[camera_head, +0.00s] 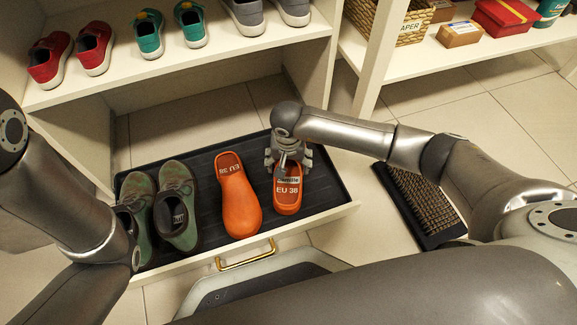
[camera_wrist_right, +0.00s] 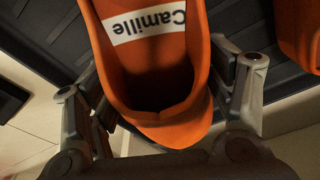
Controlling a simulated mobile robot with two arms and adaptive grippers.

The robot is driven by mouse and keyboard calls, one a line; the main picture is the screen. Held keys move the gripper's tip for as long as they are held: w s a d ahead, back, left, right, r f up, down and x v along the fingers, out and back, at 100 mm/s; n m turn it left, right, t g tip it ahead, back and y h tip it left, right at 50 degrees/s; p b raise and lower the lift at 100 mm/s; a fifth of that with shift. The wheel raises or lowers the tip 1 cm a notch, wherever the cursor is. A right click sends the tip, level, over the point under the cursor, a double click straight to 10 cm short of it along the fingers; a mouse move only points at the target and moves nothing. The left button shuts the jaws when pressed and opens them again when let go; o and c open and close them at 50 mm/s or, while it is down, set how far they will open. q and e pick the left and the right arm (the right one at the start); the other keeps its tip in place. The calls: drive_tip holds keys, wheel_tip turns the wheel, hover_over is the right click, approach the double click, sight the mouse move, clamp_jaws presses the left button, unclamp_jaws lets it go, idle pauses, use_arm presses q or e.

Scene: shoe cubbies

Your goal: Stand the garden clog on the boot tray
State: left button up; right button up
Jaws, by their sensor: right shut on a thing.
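In the right wrist view the clog (camera_wrist_right: 165,85) sits between the two fingers, with a "Camille" label inside. A second orange clog (camera_head: 240,200) lies on the tray to its left; part of it shows in the wrist view (camera_wrist_right: 302,30). My left gripper is out of view.
Green-and-brown shoes (camera_head: 178,205) stand at the tray's left. A brass handle (camera_head: 246,256) is in front of the tray. Red shoes (camera_head: 94,48), teal shoes (camera_head: 149,34) and grey shoes fill the shelf above. A dark bristled mat (camera_head: 425,203) lies at the right.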

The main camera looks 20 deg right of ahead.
drive_tip(key=shift+f, duration=0.15)
drive_tip(key=shift+f, duration=0.1)
drive_tip(key=o, duration=1.1)
drive_tip(key=r+p, duration=0.2)
drive_tip(key=r, duration=0.1)
drive_tip(key=s+r+p, duration=0.1)
drive_tip(key=r+p, duration=0.1)
drive_tip(key=r, duration=0.2)
drive_tip(key=r+p, duration=0.3)
drive_tip(key=r, duration=0.1)
drive_tip(key=shift+s+a, duration=0.2)
drive_tip(key=shift+a, duration=0.05)
drive_tip(key=shift+r, duration=0.3)
drive_tip(key=shift+s+r+p, duration=0.15)
drive_tip(key=shift+r+p, duration=0.1)
drive_tip(key=shift+p, duration=0.05)
